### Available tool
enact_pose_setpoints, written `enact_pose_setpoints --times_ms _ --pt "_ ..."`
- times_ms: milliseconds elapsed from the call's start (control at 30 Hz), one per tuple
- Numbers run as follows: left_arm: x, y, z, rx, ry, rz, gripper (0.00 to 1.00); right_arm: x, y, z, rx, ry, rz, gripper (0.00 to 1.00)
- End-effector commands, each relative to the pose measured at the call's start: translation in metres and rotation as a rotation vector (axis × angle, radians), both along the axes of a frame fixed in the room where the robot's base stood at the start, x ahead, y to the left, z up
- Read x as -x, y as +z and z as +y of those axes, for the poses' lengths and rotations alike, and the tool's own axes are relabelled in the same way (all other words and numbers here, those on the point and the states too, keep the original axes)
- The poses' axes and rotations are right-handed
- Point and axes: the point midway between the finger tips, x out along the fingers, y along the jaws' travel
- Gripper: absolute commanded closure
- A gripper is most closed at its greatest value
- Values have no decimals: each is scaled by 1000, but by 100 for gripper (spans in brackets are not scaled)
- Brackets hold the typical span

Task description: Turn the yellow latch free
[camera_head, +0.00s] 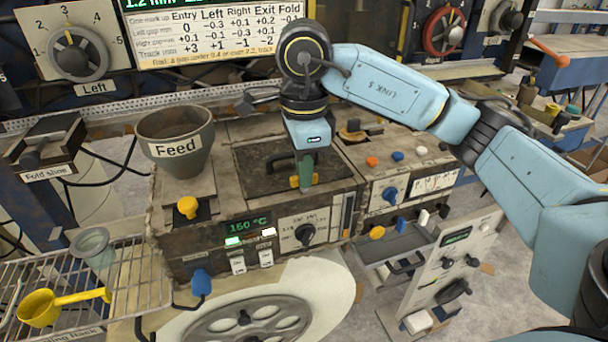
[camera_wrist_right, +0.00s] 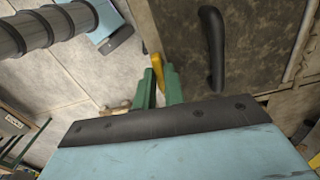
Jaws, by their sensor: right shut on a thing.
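The yellow latch (camera_head: 294,182) sits at the front edge of the dark lid plate (camera_head: 258,180) on top of the machine; only a small part of it shows. My right gripper (camera_head: 305,178) points down at it, with its green fingers shut on the latch. In the right wrist view the yellow latch (camera_wrist_right: 156,66) shows between the tips of the green fingers (camera_wrist_right: 160,82), which hide part of it. A black handle (camera_wrist_right: 212,45) stands on the lid beside the fingers. My left gripper is not in view.
The grey Feed hopper (camera_head: 177,140) stands left of the lid. A yellow knob (camera_head: 187,207) is on the machine's front left. A control panel (camera_head: 398,185) with knobs lies to the right. A wire rack (camera_head: 135,275) holds a yellow ladle (camera_head: 42,307) and a grey-green cup (camera_head: 92,246).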

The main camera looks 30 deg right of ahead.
Motion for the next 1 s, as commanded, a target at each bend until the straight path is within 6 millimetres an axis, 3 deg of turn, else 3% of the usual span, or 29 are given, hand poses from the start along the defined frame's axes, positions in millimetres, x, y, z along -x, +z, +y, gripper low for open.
enact_pose_setpoints --times_ms 767,800,967,1000 --pt "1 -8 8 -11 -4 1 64 0 2 0 -1 110 -3 100" --pt "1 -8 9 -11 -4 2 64 0 2 0 -1 110 -3 88" --pt "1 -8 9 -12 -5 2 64 0 1 0 -1 109 -2 67" --pt "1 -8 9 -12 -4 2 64 0 1 0 -1 109 -2 67"
